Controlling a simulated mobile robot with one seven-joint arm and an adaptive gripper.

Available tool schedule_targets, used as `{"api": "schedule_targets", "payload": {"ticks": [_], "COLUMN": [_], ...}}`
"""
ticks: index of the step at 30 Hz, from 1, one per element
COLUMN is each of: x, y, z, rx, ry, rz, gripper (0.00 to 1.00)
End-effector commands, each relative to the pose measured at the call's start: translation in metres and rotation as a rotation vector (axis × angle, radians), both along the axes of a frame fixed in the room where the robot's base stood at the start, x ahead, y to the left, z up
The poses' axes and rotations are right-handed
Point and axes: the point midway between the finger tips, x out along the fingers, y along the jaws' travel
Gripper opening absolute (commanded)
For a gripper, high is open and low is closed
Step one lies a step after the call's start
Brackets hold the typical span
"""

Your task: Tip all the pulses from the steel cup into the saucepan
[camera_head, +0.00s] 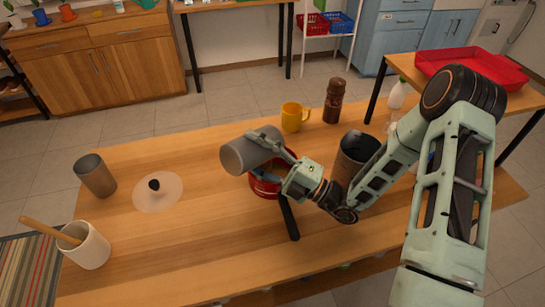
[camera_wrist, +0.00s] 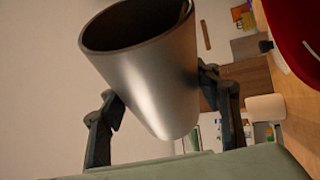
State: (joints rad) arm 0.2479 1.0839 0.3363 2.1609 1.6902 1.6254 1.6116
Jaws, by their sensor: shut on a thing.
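My gripper (camera_head: 276,149) is shut on the steel cup (camera_head: 246,155), with a finger on each side in the wrist view. The cup lies tipped roughly on its side, above the saucepan (camera_head: 262,188). In the wrist view the steel cup (camera_wrist: 152,75) shows a dark opening at upper left; no pulses can be made out inside. The saucepan is red with a black handle (camera_head: 289,218) pointing to the front. It is partly hidden by the cup and my gripper, and its contents cannot be told. Its red side shows in the wrist view (camera_wrist: 295,25).
A similar metal cup (camera_head: 95,175), a lid with a black knob (camera_head: 157,194) and a white crock (camera_head: 86,247) with a wooden spoon stand at left. A yellow mug (camera_head: 292,117), brown grinder (camera_head: 333,101) and dark canister (camera_head: 353,158) stand behind and right of the pan.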

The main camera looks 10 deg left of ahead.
Motion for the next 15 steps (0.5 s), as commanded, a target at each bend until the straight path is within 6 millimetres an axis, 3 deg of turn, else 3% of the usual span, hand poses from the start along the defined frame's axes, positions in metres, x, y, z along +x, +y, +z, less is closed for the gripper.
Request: {"api": "schedule_targets", "payload": {"ticks": [15], "x": [0.0034], "y": [-0.0021], "z": [0.0034], "rx": [0.031], "ry": [0.048], "rz": [-0.001], "gripper": [0.26]}}
